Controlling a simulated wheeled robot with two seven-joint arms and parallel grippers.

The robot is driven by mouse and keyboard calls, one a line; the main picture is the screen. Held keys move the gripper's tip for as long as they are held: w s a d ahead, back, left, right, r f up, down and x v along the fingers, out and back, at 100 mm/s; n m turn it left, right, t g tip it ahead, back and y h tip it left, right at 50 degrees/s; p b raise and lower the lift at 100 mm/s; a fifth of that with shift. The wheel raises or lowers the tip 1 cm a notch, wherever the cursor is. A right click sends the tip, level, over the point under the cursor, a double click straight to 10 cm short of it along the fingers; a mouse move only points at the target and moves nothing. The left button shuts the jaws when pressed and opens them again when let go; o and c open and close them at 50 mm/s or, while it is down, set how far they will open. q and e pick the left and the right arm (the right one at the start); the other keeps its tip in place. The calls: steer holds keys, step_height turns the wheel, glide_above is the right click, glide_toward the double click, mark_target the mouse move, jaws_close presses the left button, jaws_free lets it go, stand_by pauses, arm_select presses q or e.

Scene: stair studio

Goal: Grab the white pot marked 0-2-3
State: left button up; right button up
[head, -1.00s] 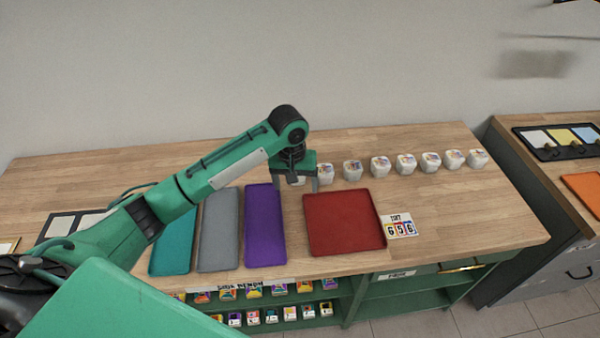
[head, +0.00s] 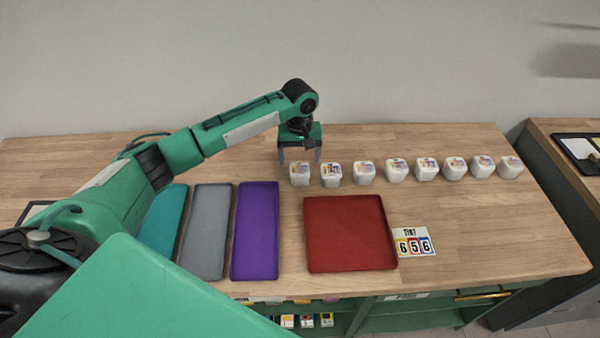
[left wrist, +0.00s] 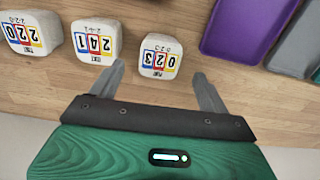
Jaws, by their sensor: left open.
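The white pot marked 0-2-3 (left wrist: 160,55) stands on the wooden table, its coloured digits upside down in the left wrist view. In the head view it is the leftmost pot (head: 299,175) of a row of white pots. My left gripper (head: 300,156) is open and empty, just behind and above this pot. In the left wrist view the pot lies ahead of the gap between the fingertips (left wrist: 162,78), not held. My right gripper is not in view.
Neighbouring pots (left wrist: 95,40) and (head: 331,175) stand close on one side. Nearer me lie teal, grey (head: 208,230), purple (head: 255,230) and red (head: 350,233) trays. A 6-5-6 card (head: 414,243) lies beside the red tray. The wall is behind.

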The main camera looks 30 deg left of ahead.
mark_target(299, 169)
arm_select(q)
steer(key=shift+f, duration=0.6)
steer(key=shift+f+p, duration=0.3)
steer(key=shift+f, duration=0.1)
step_height(299, 169, down, 4)
steer(key=shift+r+p, duration=0.15)
steer(key=shift+p, duration=0.35)
steer(key=shift+f, duration=0.35)
steer(key=c, duration=1.1)
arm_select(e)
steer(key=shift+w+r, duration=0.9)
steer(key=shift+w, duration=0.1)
